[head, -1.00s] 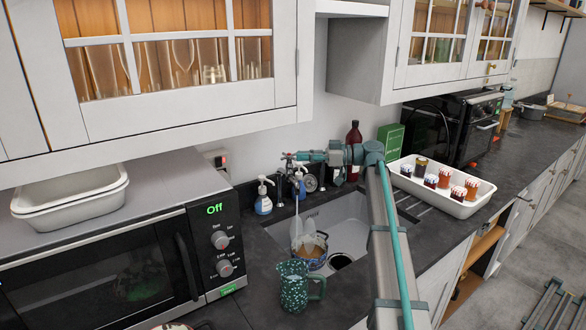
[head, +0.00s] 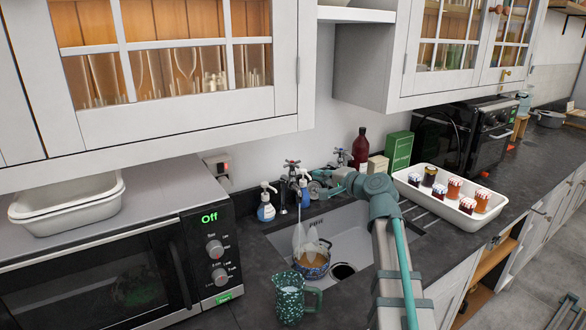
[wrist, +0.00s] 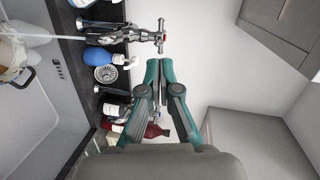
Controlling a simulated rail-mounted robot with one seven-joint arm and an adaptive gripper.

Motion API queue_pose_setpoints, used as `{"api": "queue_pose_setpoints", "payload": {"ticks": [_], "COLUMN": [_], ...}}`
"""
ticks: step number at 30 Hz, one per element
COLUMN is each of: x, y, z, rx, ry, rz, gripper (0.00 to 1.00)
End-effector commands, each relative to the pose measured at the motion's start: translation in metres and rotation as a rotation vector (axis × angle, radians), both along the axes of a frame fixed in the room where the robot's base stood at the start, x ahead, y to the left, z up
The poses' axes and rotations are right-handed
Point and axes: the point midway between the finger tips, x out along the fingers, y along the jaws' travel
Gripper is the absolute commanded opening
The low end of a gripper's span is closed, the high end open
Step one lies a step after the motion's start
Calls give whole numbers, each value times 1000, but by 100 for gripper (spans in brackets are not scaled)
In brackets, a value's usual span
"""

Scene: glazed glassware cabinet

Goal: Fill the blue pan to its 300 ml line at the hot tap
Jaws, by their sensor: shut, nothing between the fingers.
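The blue pan (head: 314,271) stands in the sink under the tap, with brownish content showing inside. Its rim and dark handle (wrist: 25,78) are partly in the wrist view. A pale stream (wrist: 40,38) runs from the tap toward the pan. I cannot read the pan's 300 ml line or the level. A tap with a cross handle (head: 291,165) stands behind the sink; a cross handle with a red centre (wrist: 160,37) shows in the wrist view, just beyond my fingertips. My gripper (wrist: 153,68) is shut and empty, apart from the handle.
A blue soap bottle (head: 266,208) stands left of the tap. A red-brown bottle (head: 360,150) and green box (head: 398,150) stand behind the sink. A green speckled jug (head: 290,300) stands on the front counter. A white tray (head: 415,187) of jars is to the right.

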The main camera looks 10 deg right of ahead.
Motion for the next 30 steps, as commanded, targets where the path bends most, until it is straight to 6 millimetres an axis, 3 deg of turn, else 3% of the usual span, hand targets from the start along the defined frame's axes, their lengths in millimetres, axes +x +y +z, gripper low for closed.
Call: {"api": "queue_pose_setpoints", "payload": {"ticks": [8,21,30], "x": [14,83,115], "y": [6,44,63], "z": [-1,-14,-24], "rx": [60,59,58], "ry": [31,31,30], "rz": [-14,-12,-13], "gripper": [0,0,0]}}
